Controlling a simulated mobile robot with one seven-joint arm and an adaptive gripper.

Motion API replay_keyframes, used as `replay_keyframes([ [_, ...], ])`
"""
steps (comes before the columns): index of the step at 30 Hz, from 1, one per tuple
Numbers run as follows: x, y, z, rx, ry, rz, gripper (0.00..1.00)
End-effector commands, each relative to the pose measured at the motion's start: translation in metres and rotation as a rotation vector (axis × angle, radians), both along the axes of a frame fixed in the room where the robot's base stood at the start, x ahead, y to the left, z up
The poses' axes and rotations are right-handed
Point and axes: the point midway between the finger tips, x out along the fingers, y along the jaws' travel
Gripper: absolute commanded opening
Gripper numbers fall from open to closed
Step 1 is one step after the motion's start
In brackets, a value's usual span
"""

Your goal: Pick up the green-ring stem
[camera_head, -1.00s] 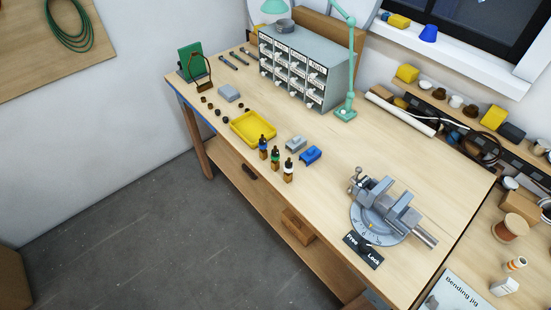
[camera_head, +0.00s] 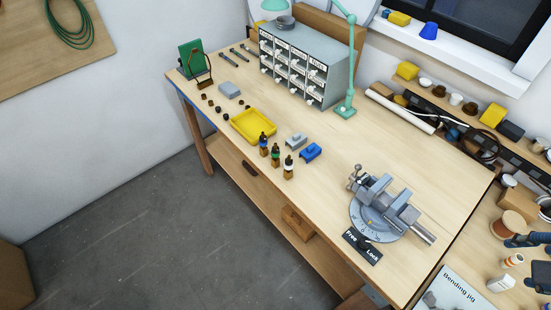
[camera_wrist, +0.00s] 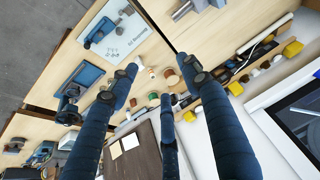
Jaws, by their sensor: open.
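The green-ring stem (camera_head: 275,156) stands upright on the bench in the head view, brown below with a green ring and a dark top. It is the middle one of three similar stems, between a blue-ringed stem (camera_head: 263,144) and a white-ringed stem (camera_head: 288,168). My gripper (camera_head: 528,262) shows only in part at the right edge of the head view, far from the stems. In the wrist view my gripper (camera_wrist: 157,67) is open, its dark blue fingers apart and nothing between them. I cannot make out the green-ring stem in the wrist view.
A yellow tray (camera_head: 236,127) lies behind the stems, with grey and blue blocks (camera_head: 310,153) to their right. A vise (camera_head: 385,207) stands between the stems and my gripper. A drawer cabinet (camera_head: 335,85) and green lamp (camera_head: 346,108) are behind. The bench front edge is close to the stems.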

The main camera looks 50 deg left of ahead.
Motion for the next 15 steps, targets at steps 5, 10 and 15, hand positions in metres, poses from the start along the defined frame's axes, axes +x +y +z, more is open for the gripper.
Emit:
replay_keyframes([
  [5,0.036,0.046,0.007,0.010,0.046,0.041,0.48],
  [10,0.066,0.095,0.009,0.016,0.086,0.073,0.48],
  [15,0.090,0.149,0.004,0.016,0.127,0.105,0.48],
])
